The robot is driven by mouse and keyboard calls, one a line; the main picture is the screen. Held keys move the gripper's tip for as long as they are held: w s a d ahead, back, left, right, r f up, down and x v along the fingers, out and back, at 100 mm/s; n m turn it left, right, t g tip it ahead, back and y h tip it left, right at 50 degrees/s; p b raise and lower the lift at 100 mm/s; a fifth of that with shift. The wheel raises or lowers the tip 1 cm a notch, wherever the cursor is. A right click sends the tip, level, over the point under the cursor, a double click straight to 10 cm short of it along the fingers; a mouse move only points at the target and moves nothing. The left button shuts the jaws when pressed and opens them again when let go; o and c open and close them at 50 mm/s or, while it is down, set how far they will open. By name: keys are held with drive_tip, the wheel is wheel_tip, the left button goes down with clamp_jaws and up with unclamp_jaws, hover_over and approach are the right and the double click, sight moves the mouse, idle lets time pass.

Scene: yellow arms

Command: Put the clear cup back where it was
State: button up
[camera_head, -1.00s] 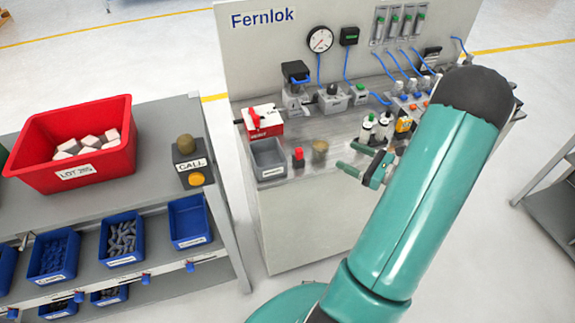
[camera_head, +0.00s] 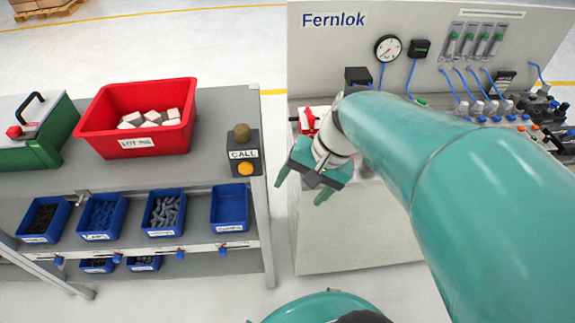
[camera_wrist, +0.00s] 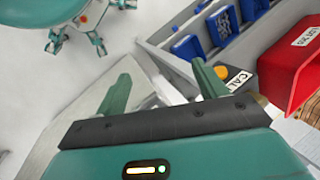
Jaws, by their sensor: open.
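I cannot make out a clear cup for certain in either current view. My gripper (camera_head: 302,187) is open, with nothing visible between its fingers. In the head view it hangs in front of the left end of the Fernlok bench (camera_head: 340,240), to the right of the call box (camera_head: 244,152). My arm and gripper hide much of the bench top, including the area around the grey bin. In the wrist view the two green fingers of my gripper (camera_wrist: 160,75) are spread apart, pointing toward the shelf side.
A grey shelf unit (camera_head: 60,195) on the left carries a red crate (camera_head: 137,148) of pale blocks, a green box (camera_head: 35,150) and several blue bins. A gauge (camera_head: 388,48) sits on the bench's back panel. Floor shows between shelf and bench.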

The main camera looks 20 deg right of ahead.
wheel_tip(320, 180, up, 6)
drive_tip(key=s+a+n+t+h, duration=0.3)
drive_tip(key=n+h, duration=0.1)
drive_tip(key=n, duration=0.3)
drive_tip(key=shift+t, duration=0.4)
